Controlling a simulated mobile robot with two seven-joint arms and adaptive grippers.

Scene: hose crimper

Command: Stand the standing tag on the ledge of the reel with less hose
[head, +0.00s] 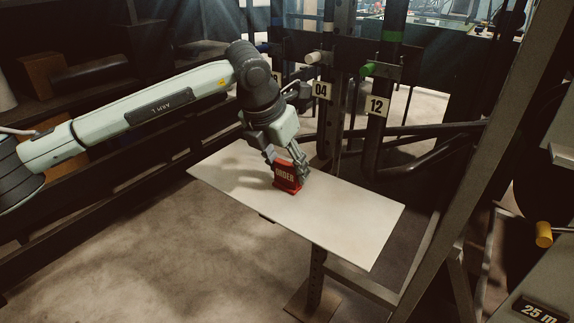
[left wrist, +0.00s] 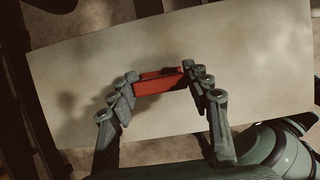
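The red standing tag (head: 287,176), lettered ORDER, is upright at the white tabletop (head: 350,220), near its far edge. My left gripper (head: 289,163) reaches down over it from the upper left. In the left wrist view the tag's red top (left wrist: 160,81) fills the gap between the two fingers (left wrist: 160,76), which appear to touch its ends. I cannot tell whether its base rests on the table. At the right edge a plate reading 25 m (head: 540,311) sits on a grey surface; I cannot make out a whole reel or ledge. My right gripper is out of view.
Dark upright posts with number plates 04 (head: 321,91) and 12 (head: 379,106) stand behind the table. A slanted grey frame beam (head: 470,150) rises on the right, near a yellow knob (head: 544,235). Dark shelving with a brown box (head: 43,76) is on the left. The tabletop's right half is clear.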

